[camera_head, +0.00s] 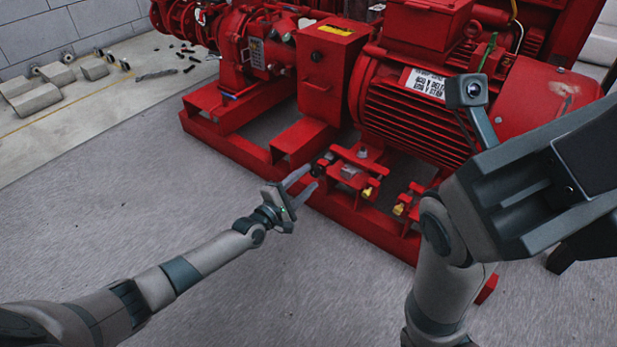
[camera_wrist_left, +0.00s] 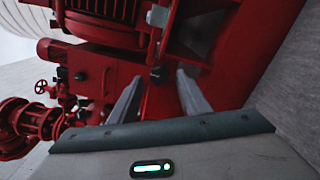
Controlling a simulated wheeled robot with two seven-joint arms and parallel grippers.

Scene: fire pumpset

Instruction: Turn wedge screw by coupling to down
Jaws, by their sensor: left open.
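A dark round screw head (camera_head: 320,168), which I take to be the wedge screw by the coupling, sticks out from a red bracket at the pump base's near side. It also shows as a dark knob (camera_wrist_left: 158,75) in the left wrist view. My left gripper (camera_head: 311,177) is open, its two fingers pointing at this screw. In the wrist view the left gripper (camera_wrist_left: 159,76) has the knob between its fingertips in the picture; I cannot tell whether they touch it. The red coupling box (camera_head: 325,75) stands behind. My right gripper's fingers cannot be made out clearly at the right.
The red motor (camera_head: 430,105) and red base frame (camera_head: 240,150) lie just beyond my left gripper. Brass-tipped screws (camera_head: 368,192) sit to its right. Grey blocks (camera_head: 38,100) lie far left. The grey floor (camera_head: 120,200) in front is clear.

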